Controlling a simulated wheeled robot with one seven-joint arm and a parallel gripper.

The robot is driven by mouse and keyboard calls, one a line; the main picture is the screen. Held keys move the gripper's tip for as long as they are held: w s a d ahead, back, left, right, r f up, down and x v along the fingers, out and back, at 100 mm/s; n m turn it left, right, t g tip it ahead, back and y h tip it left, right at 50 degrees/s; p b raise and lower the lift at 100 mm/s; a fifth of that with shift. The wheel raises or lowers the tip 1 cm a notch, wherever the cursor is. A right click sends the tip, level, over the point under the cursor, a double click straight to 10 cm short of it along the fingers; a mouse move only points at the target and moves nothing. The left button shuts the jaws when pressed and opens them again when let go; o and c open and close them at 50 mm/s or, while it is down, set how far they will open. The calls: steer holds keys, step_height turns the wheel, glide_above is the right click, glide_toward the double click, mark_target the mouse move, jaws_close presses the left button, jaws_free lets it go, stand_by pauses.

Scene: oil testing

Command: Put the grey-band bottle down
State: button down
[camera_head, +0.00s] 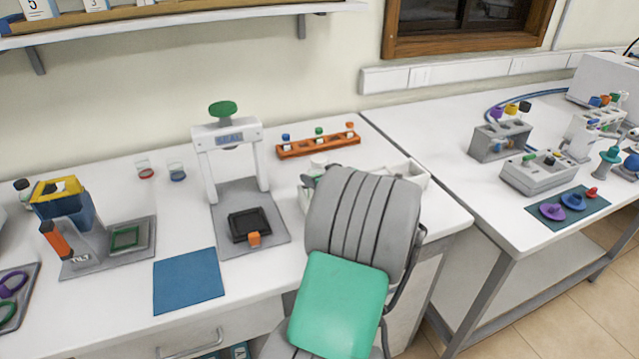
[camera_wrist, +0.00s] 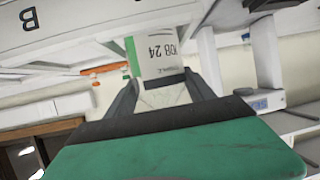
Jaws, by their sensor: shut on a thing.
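My gripper (camera_wrist: 161,88) is shut on a pale bottle (camera_wrist: 158,62) in the wrist view. The bottle has a white label reading "JOB 24", a green strip on one side and a grey band close to the fingers. In the head view my own arm hides the gripper and most of the bottle; a pale round top (camera_head: 319,160) shows just behind the arm, and I cannot tell whether it is the held bottle. The wrist picture is turned over, and the bottle's base and any contact with a surface cannot be made out.
A white tray (camera_head: 418,178) stands partly behind my arm. An orange rack (camera_head: 300,149) with small vials is behind it. A white press (camera_head: 232,195) stands to the left, with a blue mat (camera_head: 188,281) on clear bench in front. A side bench (camera_head: 440,140) lies right.

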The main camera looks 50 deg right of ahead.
steer(key=shift+d+f, duration=0.1)
steer(key=shift+f, duration=1)
steer(key=shift+f, duration=0.15)
steer(key=shift+c, duration=1.8)
jaws_free()
steer(key=shift+s, duration=0.25)
steer(key=b+v, duration=0.1)
steer(key=v, duration=1)
steer(key=shift+s+a+r+b, duration=0.2)
steer(key=shift+a+r+b, duration=0.1)
steer(key=shift+r+b, duration=0.05)
